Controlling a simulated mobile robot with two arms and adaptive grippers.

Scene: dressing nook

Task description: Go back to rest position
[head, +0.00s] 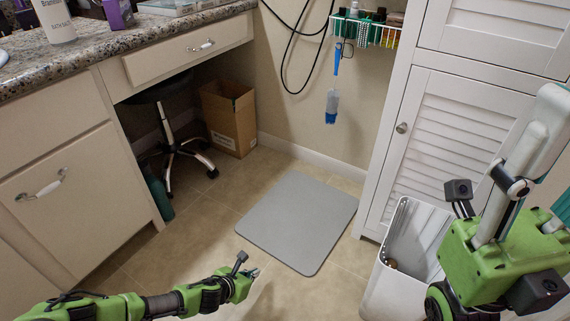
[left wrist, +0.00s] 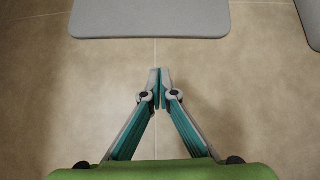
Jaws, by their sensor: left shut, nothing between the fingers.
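My left gripper (head: 254,272) reaches in from the lower left of the head view, low over the tiled floor, just short of the grey mat's near edge. In the left wrist view the fingers of my left gripper (left wrist: 160,80) meet at the tips with nothing between them. The grey mat (head: 300,218) lies flat on the floor; its near edge also shows at the top of the left wrist view (left wrist: 150,18).
A granite counter (head: 110,48) with drawers stands at left, with a wheeled stool (head: 178,150) and cardboard box (head: 228,118) beneath. An open white bin (head: 405,240) stands at right before a white louvered cabinet (head: 450,140). A wall basket (head: 365,30) hangs at the back.

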